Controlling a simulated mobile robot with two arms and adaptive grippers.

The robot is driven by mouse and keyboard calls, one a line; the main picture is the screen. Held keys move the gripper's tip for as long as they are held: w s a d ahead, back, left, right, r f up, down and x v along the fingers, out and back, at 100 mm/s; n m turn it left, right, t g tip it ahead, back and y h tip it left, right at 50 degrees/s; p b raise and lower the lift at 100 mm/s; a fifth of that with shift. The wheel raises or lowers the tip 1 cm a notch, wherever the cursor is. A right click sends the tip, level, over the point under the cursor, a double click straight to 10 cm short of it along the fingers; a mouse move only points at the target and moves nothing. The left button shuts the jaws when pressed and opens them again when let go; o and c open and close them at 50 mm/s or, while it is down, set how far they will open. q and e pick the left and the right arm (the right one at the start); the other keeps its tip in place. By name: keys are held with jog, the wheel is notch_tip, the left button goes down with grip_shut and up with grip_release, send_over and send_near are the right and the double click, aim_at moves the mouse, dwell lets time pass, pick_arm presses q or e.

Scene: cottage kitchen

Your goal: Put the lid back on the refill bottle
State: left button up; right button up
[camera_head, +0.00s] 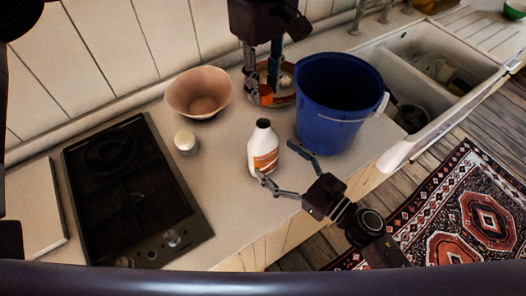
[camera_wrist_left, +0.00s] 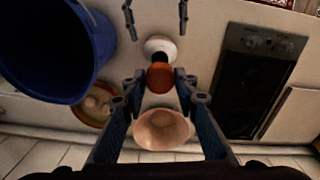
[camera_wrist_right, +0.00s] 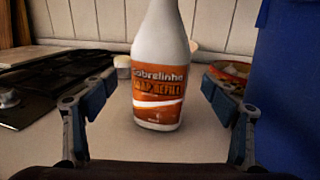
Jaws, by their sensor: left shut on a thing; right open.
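The refill bottle (camera_head: 263,158) is white with an orange label and stands upright on the counter, its dark open mouth (camera_head: 263,123) uncovered. My right gripper (camera_head: 275,161) is open, with a finger on either side of the bottle; in the right wrist view the bottle (camera_wrist_right: 160,60) stands between the fingers with gaps on both sides. My left gripper (camera_wrist_left: 157,82) is shut on the orange-red lid (camera_wrist_left: 160,77), above the counter behind the bottle and apart from it. The lid also shows between the left fingertips in the head view (camera_head: 267,89).
A blue bucket (camera_head: 335,110) stands close to the right of the bottle. A pinkish bowl (camera_head: 199,92) and a small pale jar (camera_head: 185,142) are on the left. A dish with pale round items (camera_wrist_left: 97,104) is behind. The hob (camera_head: 125,190) lies left; the sink (camera_head: 430,70) is right.

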aim_at(264, 103)
jog(key=shift+x, duration=2.7)
pick_arm(q)
jog(key=shift+d, duration=0.1)
pick_arm(e)
jog(key=c, duration=1.8)
pick_arm(q)
jog(key=shift+f, duration=2.5)
